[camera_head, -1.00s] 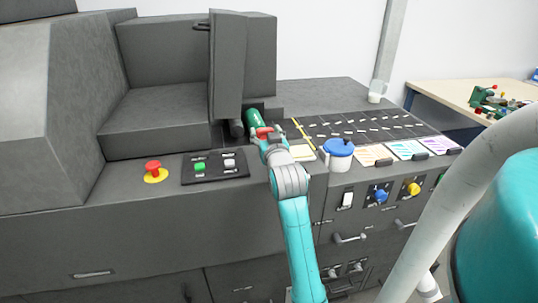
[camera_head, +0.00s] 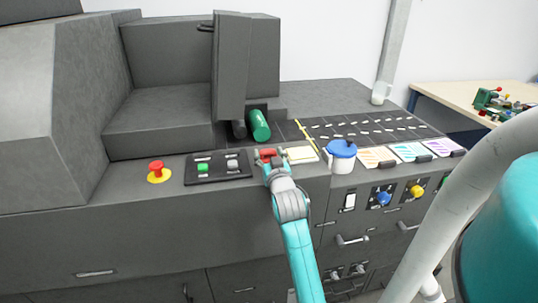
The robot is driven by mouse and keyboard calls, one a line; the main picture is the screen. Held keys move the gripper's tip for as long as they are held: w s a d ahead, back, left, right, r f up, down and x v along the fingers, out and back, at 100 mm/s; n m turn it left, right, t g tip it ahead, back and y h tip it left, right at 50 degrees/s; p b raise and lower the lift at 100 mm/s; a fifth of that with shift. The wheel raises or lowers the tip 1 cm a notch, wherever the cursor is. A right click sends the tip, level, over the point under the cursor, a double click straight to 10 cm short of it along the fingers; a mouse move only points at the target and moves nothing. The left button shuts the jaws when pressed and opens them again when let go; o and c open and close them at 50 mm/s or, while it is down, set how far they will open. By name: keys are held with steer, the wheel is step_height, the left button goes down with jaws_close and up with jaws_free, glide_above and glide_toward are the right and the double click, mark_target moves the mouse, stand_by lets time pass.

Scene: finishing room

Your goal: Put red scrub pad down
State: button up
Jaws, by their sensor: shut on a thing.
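The red scrub pad (camera_head: 267,153) is at the tip of my gripper (camera_head: 270,158), low over the front ledge of the grey machine. My gripper is shut on the pad. I cannot tell whether the pad touches the ledge. A green roller (camera_head: 259,125) lies just behind it, apart from the pad. A pale flat pad or tray (camera_head: 301,154) is right beside the gripper on the ledge.
A control panel with green and white buttons (camera_head: 217,167) is left of the gripper, with a red stop button (camera_head: 157,171) farther left. A blue-lidded white pot (camera_head: 341,156) stands to the right. Coloured cards (camera_head: 411,151) lie farther right. A clear mug (camera_head: 380,93) stands at the back.

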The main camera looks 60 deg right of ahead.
steer(key=o, duration=1.1)
steer(key=shift+o, duration=0.2)
steer(key=shift+r, duration=0.15)
steer(key=v, duration=1.2)
steer(key=s+a+f+n+t+y, duration=0.2)
steer(key=a+f+n+y, duration=0.1)
steer(key=a+f, duration=0.55)
steer(key=s+a+f+n+t+y, duration=0.15)
steer(key=a+f+y, duration=0.3)
steer(key=a, duration=0.75)
steer(key=s+a+f+n+y, duration=0.2)
steer(key=s+a+y, duration=0.1)
steer(key=s+a, duration=0.4)
steer(key=s+a+f+n+y, duration=0.2)
steer(key=s+a, duration=0.6)
steer(key=s, duration=0.4)
steer(key=shift+s+f+n+y, duration=0.2)
steer(key=shift+f+n+y, duration=0.15)
steer(key=shift+n+y, duration=0.35)
